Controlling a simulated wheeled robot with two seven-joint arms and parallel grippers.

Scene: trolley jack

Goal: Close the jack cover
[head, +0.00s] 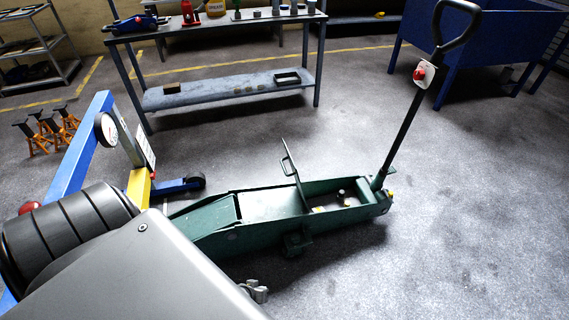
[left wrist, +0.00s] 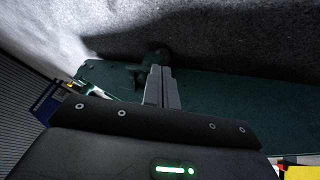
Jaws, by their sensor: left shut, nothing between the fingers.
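The green trolley jack (head: 205,218) stands on the floor in the middle of the head view. Its cover (head: 293,175) is open, a thin plate with a handle loop standing nearly upright. The compartment beside it is uncovered, with small fittings (head: 341,194) inside. In the left wrist view my left gripper (left wrist: 161,70) is shut and empty, its fingers in front of the jack's dark green body (left wrist: 220,95). I cannot tell whether they touch it. The cover is not clear in that view. My left gripper is not clear in the head view, and my right gripper is not in view.
The jack's long handle (head: 405,130) rises at its right end. A blue frame with a gauge (head: 106,129) stands at left. A workbench (head: 225,92) and a blue bin (head: 480,50) are behind. Floor at right of the jack is clear.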

